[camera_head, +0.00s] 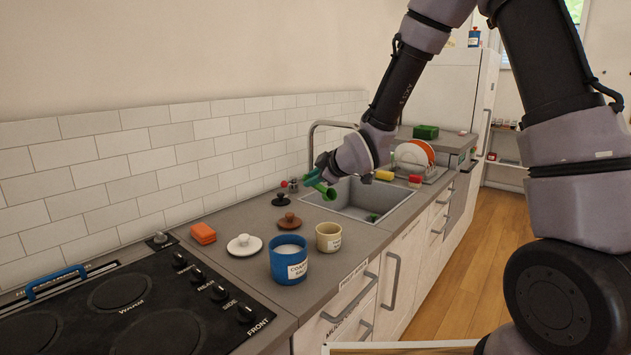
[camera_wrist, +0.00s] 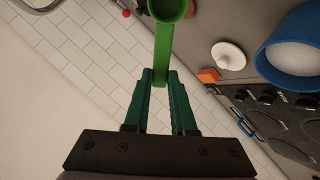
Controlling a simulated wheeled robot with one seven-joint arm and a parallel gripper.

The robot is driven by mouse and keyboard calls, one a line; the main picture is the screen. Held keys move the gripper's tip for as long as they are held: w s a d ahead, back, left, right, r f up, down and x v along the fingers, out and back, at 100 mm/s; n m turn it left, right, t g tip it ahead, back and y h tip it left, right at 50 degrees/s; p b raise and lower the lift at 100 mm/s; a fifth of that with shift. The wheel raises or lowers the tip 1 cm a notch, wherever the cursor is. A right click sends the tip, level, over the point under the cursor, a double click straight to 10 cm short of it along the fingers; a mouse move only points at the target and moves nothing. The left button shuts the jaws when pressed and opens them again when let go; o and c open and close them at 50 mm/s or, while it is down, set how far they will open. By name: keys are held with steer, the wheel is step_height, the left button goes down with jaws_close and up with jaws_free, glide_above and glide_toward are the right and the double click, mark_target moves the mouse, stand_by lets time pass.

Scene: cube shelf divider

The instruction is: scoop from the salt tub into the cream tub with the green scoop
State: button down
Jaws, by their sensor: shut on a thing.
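My gripper (camera_wrist: 160,80) is shut on the handle of the green scoop (camera_wrist: 164,40). In the head view the gripper (camera_head: 318,174) and the scoop (camera_head: 326,191) are in the air at the sink's left edge, behind the tubs. The blue salt tub (camera_head: 289,265), labelled with "COARSE", stands open on the counter with white salt inside; it also shows at the right of the wrist view (camera_wrist: 270,62). The small cream tub (camera_head: 329,238) stands open just right of the salt tub. Whether the scoop holds anything is not clear.
A white lid (camera_head: 244,245), a brown lid (camera_head: 289,221), a black lid (camera_head: 281,200) and an orange block (camera_head: 203,233) lie on the counter (camera_head: 230,277) around the tubs. The black stove (camera_head: 150,310) is at left. The sink (camera_head: 365,197) and a dish rack (camera_head: 430,172) are farther back.

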mark_target(306, 175)
steer(key=shift+w+a+r+g+h, duration=0.1)
steer(key=shift+w+a+g+h, duration=0.2)
steer(key=shift+w+g+h, duration=0.15)
steer(key=g+h, duration=0.1)
steer(key=w+a+g+h, duration=0.1)
steer(key=g, duration=0.1)
steer(key=shift+w+a+f, duration=0.1)
steer(key=shift+w+f, duration=0.15)
steer(key=shift+f, duration=0.1)
steer(key=g+h, duration=0.1)
steer(key=w+f+g+h, duration=0.1)
steer(key=shift+a+f+g, duration=0.15)
steer(key=shift+a+g, duration=0.2)
steer(key=shift+a, duration=0.05)
steer(key=shift+w+a+f+g+h, duration=0.1)
steer(key=shift+w+f+g+h, duration=0.1)
steer(key=shift+f+g+h, duration=0.35)
steer(key=shift+w+a+f+g+h, duration=0.15)
steer(key=shift+f+g+h, duration=0.2)
steer(key=shift+g+h, duration=0.4)
